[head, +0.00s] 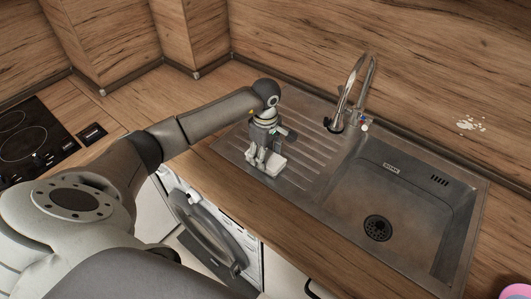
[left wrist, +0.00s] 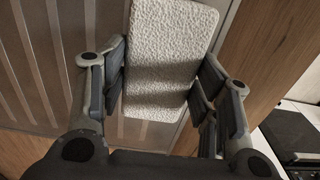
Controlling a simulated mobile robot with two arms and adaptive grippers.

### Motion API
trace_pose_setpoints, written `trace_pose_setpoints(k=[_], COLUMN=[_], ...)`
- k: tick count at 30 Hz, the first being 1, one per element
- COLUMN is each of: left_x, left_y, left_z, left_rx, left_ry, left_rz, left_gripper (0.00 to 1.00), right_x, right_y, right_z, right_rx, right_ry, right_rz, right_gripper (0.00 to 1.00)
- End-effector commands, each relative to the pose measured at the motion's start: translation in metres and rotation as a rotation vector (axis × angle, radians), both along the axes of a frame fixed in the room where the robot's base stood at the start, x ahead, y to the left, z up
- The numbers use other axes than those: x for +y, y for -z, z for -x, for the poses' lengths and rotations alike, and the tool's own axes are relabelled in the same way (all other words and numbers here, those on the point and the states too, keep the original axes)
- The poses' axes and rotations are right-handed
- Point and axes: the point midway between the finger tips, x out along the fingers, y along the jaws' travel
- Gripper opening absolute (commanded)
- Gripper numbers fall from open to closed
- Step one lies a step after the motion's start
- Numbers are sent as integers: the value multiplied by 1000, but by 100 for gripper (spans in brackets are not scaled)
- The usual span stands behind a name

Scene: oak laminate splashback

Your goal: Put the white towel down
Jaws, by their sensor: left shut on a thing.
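My left gripper (head: 264,155) is over the ridged drainboard (head: 308,148) of the steel sink unit, near its front left part. It is shut on the white towel (head: 275,164), a small folded block low between the fingers. The left wrist view shows the towel (left wrist: 170,50) as a textured white rectangle between the two fingers of the gripper (left wrist: 160,90), with the ridged metal behind it. The towel is at or very near the drainboard; I cannot tell whether it touches. My right gripper is not in view.
The sink basin (head: 400,205) lies right of the drainboard, with the tap (head: 350,95) behind. A hob (head: 28,135) is at left, a washing machine (head: 215,235) below. A pink object (head: 515,292) shows at bottom right.

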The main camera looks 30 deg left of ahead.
Motion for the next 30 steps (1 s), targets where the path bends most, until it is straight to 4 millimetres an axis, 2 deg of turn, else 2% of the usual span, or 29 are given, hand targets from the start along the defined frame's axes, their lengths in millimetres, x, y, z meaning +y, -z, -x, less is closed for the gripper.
trace_pose_setpoints(k=[1,5,6,19,23,30], left_x=[0,0,0,0,1,1], left_y=[0,0,0,-6,-26,-79], left_z=[0,0,0,0,-1,-1], left_rx=[-1,0,0,-2,-6,-6], left_ry=[0,0,0,0,1,1], left_rz=[0,0,0,0,-2,-2], left_gripper=[61,77,78,78,78,78], right_x=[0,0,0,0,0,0], right_y=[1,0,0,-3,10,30], right_z=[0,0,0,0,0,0], right_rx=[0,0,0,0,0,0], right_ry=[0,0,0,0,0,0], right_rz=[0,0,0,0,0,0], right_gripper=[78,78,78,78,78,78])
